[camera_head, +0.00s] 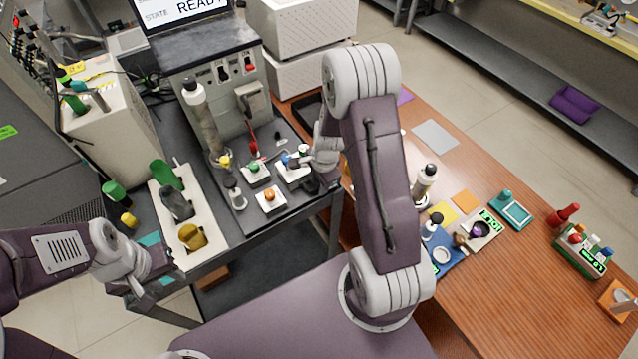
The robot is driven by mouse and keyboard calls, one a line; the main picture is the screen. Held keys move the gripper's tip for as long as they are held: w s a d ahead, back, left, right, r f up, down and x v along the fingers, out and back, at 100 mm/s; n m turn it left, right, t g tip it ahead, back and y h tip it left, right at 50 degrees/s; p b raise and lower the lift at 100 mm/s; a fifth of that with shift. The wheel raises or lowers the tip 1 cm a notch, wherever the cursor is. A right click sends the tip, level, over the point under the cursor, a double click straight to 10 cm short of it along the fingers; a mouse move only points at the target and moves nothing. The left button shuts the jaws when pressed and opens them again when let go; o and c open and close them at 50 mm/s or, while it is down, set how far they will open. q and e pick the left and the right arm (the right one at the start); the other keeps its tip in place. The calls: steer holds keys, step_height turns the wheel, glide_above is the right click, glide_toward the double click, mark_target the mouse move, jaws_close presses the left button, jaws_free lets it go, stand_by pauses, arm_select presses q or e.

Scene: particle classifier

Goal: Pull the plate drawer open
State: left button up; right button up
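No plate drawer can be made out for certain. The grey classifier machine (232,75) stands on the dark table at the upper left, with knobs, a red switch and a lever-like grey part (252,98) on its front. My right gripper (303,164) is at the right side of the dark table, by a small white box with a blue button (290,171). Its fingers are small and partly hidden, so whether it is open is unclear. My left gripper (158,272) is at the table's front left edge, apart from the machine. Its finger gap is not clear.
White boxes with a green button (255,172) and an orange button (270,199) sit before the machine. A white tray (208,248) holds scoop-like tools on the left. The wooden table (520,272) at right holds small devices. My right arm hides part of it.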

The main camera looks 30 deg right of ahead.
steer(key=shift+s+a+r, duration=0.1)
steer(key=shift+s+a, duration=0.1)
steer(key=shift+a, duration=0.15)
steer(key=shift+w+d, duration=0.2)
steer(key=shift+d, duration=0.05)
jaws_close()
stand_by(0.9)
